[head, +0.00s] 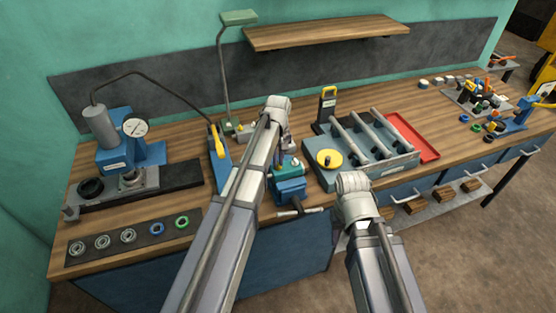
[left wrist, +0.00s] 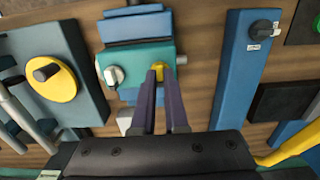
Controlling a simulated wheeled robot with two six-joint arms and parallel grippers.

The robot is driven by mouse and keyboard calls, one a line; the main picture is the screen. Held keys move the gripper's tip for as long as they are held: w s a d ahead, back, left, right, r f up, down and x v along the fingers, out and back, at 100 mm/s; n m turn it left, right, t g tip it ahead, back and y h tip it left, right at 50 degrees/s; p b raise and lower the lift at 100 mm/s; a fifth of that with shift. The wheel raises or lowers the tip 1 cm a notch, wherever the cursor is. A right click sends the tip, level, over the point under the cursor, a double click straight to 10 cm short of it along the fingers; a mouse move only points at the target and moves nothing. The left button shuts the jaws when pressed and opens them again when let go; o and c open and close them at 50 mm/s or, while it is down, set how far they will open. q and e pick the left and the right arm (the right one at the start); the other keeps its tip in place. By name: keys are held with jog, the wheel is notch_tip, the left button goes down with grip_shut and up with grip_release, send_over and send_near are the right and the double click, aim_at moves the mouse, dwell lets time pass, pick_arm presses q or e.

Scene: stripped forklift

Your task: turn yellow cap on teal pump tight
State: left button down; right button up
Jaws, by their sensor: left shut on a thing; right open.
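The teal pump (left wrist: 137,57) shows in the left wrist view as a teal block with a pale round knob at its left. The yellow cap (left wrist: 158,66) sits near its right end. My left gripper (left wrist: 164,72) has its two dark fingers closed at the cap, which shows between their tips. In the head view the pump (head: 288,168) is partly hidden behind my left arm and sits in a blue vise (head: 291,190). The left fingers are hidden there. My right arm ends in front of the grey fixture; its gripper fingers do not show.
Right of the vise stands a grey fixture with rods and a yellow disc (head: 328,158). A red tray (head: 412,138) lies beyond it. A blue block (head: 220,160) is close to the left of my left arm. A press (head: 115,155) and a ring mat (head: 130,236) occupy the left end.

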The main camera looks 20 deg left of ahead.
pick_arm(q)
jog(key=shift+m, duration=0.3)
jog(key=m, duration=0.4)
jog(key=shift+m, duration=0.4)
jog(key=m, duration=0.4)
jog(key=shift+m, duration=0.3)
jog(key=m, duration=0.5)
jog(key=shift+m, duration=2.4)
jog(key=c, duration=0.9)
grip_release()
jog(key=shift+c, duration=0.2)
